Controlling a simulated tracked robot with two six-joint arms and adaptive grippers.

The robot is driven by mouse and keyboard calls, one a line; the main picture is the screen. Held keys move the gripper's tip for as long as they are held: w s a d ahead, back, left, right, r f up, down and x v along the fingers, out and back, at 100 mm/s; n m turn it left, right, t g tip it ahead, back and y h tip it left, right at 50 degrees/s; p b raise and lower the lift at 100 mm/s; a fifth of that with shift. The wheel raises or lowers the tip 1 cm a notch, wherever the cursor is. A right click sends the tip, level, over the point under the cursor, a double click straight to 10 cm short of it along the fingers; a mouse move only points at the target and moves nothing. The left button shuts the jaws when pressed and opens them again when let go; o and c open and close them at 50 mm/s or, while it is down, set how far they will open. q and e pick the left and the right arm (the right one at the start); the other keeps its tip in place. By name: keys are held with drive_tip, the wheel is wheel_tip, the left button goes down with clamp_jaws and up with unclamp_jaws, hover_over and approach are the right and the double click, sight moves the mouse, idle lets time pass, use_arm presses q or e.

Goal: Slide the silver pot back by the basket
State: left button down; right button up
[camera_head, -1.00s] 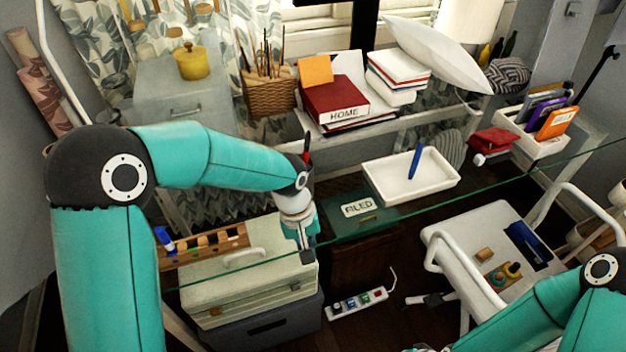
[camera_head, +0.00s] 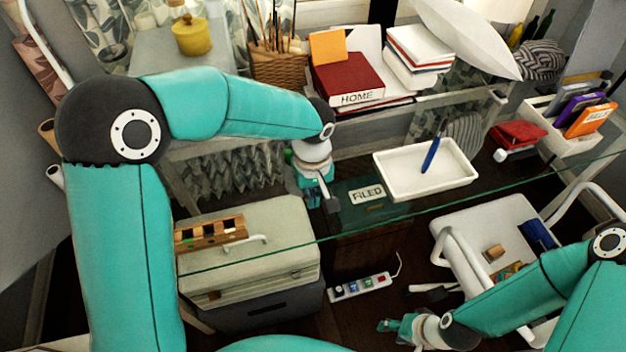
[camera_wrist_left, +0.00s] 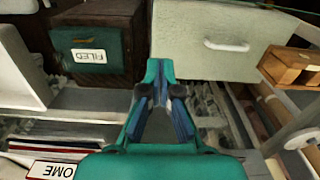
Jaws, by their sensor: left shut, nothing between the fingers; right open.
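I cannot make out a silver pot in either view. A yellow lidded pot (camera_head: 193,37) stands on the grey cabinet at the upper left of the head view. The wicker basket (camera_head: 278,68), full of brushes, stands just right of it on the shelf. My left gripper (camera_head: 327,197) hangs below and in front of the basket, left of the FILED box (camera_head: 368,195). In the left wrist view this gripper (camera_wrist_left: 156,72) is shut and empty. My right gripper (camera_head: 388,328) is open and empty, low in the head view near the floor.
A glass edge (camera_head: 400,217) crosses the middle. A white tray (camera_head: 400,183) with a blue pen lies right of the left gripper. Books (camera_head: 350,78) stand right of the basket. A pale case (camera_head: 265,245) and wooden rack (camera_head: 210,233) are at lower left.

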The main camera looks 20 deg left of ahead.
use_arm(q)
drive_tip(key=w, duration=0.1)
drive_tip(key=w+a+p, duration=0.1)
drive_tip(key=w+a, duration=0.1)
drive_tip(key=shift+a+f, duration=0.1)
drive_tip(key=shift+f, duration=0.15)
drive_tip(key=shift+w, duration=0.15)
use_arm(e)
drive_tip(key=shift+r, duration=0.8)
use_arm(q)
drive_tip(key=shift+a, duration=0.1)
